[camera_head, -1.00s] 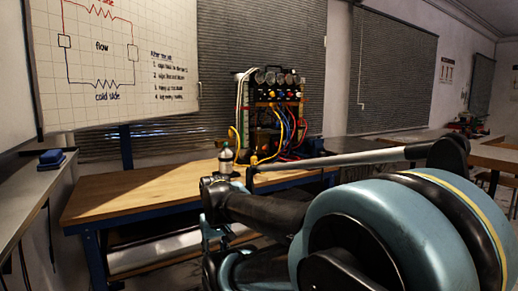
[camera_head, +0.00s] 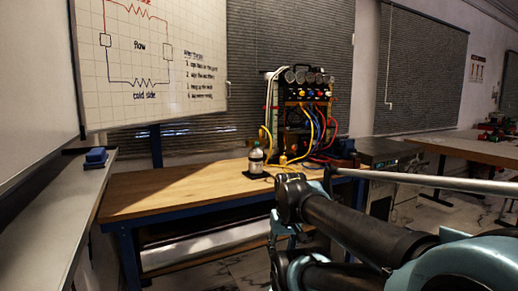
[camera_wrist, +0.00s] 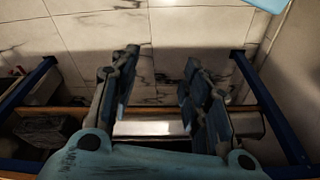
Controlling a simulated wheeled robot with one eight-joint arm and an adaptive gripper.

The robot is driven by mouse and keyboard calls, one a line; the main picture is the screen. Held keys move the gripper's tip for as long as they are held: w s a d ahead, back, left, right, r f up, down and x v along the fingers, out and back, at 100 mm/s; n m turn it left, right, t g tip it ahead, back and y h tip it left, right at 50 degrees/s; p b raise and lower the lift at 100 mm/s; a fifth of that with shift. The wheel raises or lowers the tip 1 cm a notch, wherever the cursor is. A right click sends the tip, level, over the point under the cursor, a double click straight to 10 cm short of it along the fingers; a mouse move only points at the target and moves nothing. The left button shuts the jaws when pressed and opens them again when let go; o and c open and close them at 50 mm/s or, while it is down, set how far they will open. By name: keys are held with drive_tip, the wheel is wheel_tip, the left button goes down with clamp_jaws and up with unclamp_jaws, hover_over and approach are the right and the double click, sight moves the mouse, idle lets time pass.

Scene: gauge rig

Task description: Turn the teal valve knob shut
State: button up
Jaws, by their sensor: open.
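The gauge rig (camera_head: 304,112) stands on the far right end of the wooden bench in the head view, with a row of round gauges on top and yellow, blue and red hoses in front. I cannot make out a teal valve knob on it at this size. My gripper (camera_wrist: 160,78) is open and empty in the wrist view, its two fingers apart. It points down past the bench toward the tiled floor, well away from the rig. In the head view my arm reaches in from the lower right, below and in front of the rig.
A bottle (camera_head: 256,159) stands on a dark pad left of the rig. The wooden bench top (camera_head: 180,188) is clear to the left. A narrow shelf with a blue block (camera_head: 96,156) runs along the left. Another table (camera_head: 465,148) stands right.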

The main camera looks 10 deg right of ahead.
drive_tip(key=w+a+r+n+t+y, duration=0.1)
drive_tip(key=w+a+r+t+y, duration=0.1)
drive_tip(key=w+r, duration=0.35)
drive_tip(key=w+a+r+n+t+y, duration=0.1)
drive_tip(key=w+a+r+t+y, duration=0.1)
drive_tip(key=w, duration=0.7)
drive_tip(key=w+a+r+n+t+y, duration=0.1)
drive_tip(key=w+a+r+y, duration=0.2)
drive_tip(key=w, duration=0.4)
drive_tip(key=w+d+r+t, duration=0.3)
drive_tip(key=w+r, duration=0.1)
drive_tip(key=w, duration=0.2)
drive_tip(key=w+d+r+t, duration=0.2)
drive_tip(key=w+d+r, duration=0.2)
drive_tip(key=w, duration=0.2)
drive_tip(key=t, duration=0.4)
approach(258, 145)
drive_tip(key=shift+m, duration=0.3)
drive_tip(key=x, duration=0.8)
drive_tip(key=shift+w+a, duration=0.1)
drive_tip(key=shift+w, duration=0.1)
clamp_jaws()
drive_tip(key=shift+s+a, duration=0.1)
drive_tip(key=shift+a, duration=0.3)
drive_tip(key=shift+d+m, duration=0.3)
drive_tip(key=shift+d, duration=0.15)
